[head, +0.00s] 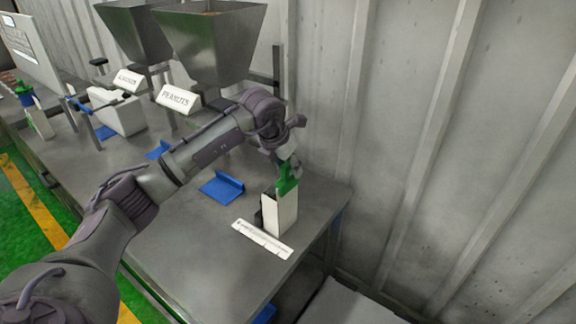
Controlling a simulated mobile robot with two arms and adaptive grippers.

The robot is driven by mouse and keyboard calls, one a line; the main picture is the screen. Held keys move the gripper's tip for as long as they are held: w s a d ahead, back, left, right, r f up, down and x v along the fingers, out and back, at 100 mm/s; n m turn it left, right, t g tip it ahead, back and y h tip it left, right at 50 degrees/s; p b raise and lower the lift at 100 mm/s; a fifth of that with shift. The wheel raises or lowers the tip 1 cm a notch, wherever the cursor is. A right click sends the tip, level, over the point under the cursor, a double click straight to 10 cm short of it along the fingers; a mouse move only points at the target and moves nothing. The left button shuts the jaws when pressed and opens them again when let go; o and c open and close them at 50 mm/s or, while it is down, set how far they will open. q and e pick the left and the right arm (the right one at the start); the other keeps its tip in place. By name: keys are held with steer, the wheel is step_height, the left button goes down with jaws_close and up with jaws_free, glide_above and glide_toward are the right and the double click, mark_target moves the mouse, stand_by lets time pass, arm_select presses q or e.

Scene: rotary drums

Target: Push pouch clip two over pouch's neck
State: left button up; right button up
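My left gripper (290,165) is at the right end of the steel table, pointing down. It is right at a green piece (287,184) at the top of an upright white box-like holder (280,213). I cannot tell whether the green piece is the pouch's neck, the clip or both. The gripper's fingers are small and partly merged with the green, so their opening does not show clearly. My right gripper is not in view.
A white ruler-like strip (262,239) lies in front of the holder. A blue angled piece (222,188) lies left of it. Steel hoppers (212,45) stand behind a "PEANUTS" sign (179,99). A ribbed wall (450,130) closes the right side. The front tabletop is bare.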

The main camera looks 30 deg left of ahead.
arm_select(q)
steer(key=shift+r, duration=0.1)
steer(key=v, duration=1.1)
steer(key=shift+s+r, duration=0.2)
steer(key=shift+r, duration=0.2)
steer(key=shift+f, duration=0.1)
